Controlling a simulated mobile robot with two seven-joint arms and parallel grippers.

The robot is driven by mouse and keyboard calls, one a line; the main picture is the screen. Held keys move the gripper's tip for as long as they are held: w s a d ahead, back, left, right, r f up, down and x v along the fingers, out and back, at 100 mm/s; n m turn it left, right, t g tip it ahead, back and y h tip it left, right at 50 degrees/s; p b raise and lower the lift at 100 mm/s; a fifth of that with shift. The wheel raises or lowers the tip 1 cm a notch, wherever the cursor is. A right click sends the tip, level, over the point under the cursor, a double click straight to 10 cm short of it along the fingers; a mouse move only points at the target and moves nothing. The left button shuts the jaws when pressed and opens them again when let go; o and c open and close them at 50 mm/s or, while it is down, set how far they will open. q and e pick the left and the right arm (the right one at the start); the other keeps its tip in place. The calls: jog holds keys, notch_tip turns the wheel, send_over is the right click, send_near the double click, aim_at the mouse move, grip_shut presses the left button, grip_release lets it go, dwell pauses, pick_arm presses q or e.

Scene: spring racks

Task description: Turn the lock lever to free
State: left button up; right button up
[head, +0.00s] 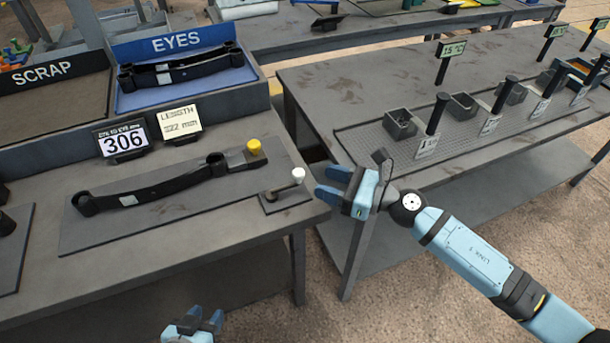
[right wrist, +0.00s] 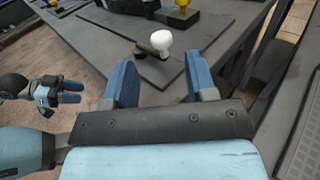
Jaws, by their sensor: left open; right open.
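The lock lever (head: 286,187) is a short dark arm with a white knob on a small dark plate at the right front corner of the left bench. Its white knob also shows in the right wrist view (right wrist: 160,41), beyond and between my fingertips. My right gripper (head: 328,184) is open and empty, just right of the lever, with its fingers pointing toward it and apart from it. My left gripper (head: 203,319) is open and empty, low in front of the bench; it also shows in the right wrist view (right wrist: 70,92).
A black spring with eyes (head: 160,187) lies on a dark mat beside a yellow knob (head: 254,146). Behind are a display reading 306 (head: 122,141), a LENGTH sign (head: 180,122), a blue EYES tray (head: 130,101) and a SCRAP tray (head: 50,108). A second bench (head: 340,90) stands right, across a gap.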

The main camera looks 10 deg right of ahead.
pick_arm(q)
jog(key=shift+a+f+b, duration=0.15)
jog(key=shift+f+b, duration=0.05)
jog(key=shift+b, duration=0.15)
pick_arm(e)
jog(key=v, duration=0.4)
jog(key=shift+s+d, duration=0.2)
jog(key=shift+d, duration=0.15)
jog(key=s+d+f+n+t+h, duration=0.1)
jog(key=s+d+f+n+h, duration=0.1)
jog(key=s+f+n+h, duration=0.65)
jog(key=s+d+f+n+t+h, duration=0.15)
jog(key=s+f+n+h, duration=0.25)
jog(key=s+f+n, duration=1)
pick_arm(q)
notch_tip(320, 180, up, 15)
jog(key=s+a+p, duration=0.1)
jog(key=p, duration=1.8)
jog(key=shift+f+m, duration=0.2)
jog(key=shift+m, duration=0.1)
pick_arm(e)
jog(key=w+d+r+n, duration=0.1)
jog(key=w+r+n, duration=0.1)
jog(key=r, duration=0.7)
jog(key=w+d+r+n, duration=0.1)
jog(key=w+r+n, duration=0.1)
jog(key=r, duration=0.7)
jog(key=shift+r, duration=0.4)
